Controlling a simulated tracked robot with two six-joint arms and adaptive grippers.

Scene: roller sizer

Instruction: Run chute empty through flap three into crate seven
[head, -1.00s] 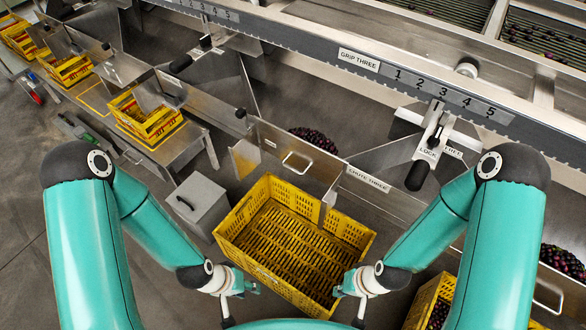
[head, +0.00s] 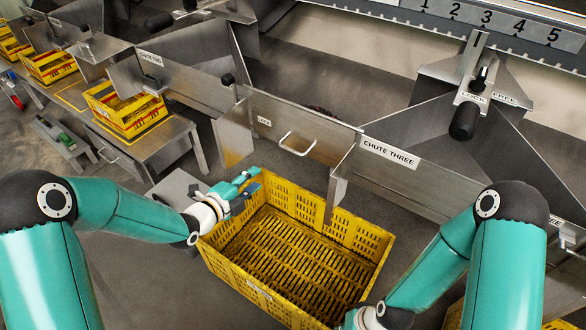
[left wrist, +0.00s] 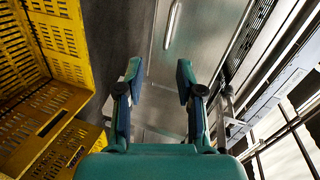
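A metal flap (head: 325,151) with a bar handle (head: 297,143) closes the front of the chute beside the CHUTE THREE label (head: 390,152). The handle also shows in the left wrist view (left wrist: 172,24). Only a sliver of dark fruit (head: 320,109) shows behind the flap. An empty yellow crate (head: 350,232) stands below; I cannot read its number. My left gripper (head: 250,184) is over the crate's back left corner, below and left of the handle and apart from it. The left wrist view shows it open and empty (left wrist: 157,80). My right gripper is mostly cut off at the bottom edge by the crate's front.
A lever (head: 466,112) with a LOCK label stands above the chute. A numbered scale (head: 490,22) runs behind it. Other yellow crates (head: 128,118) stand on benches at the left. A grey box (head: 175,188) is partly hidden behind my left arm.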

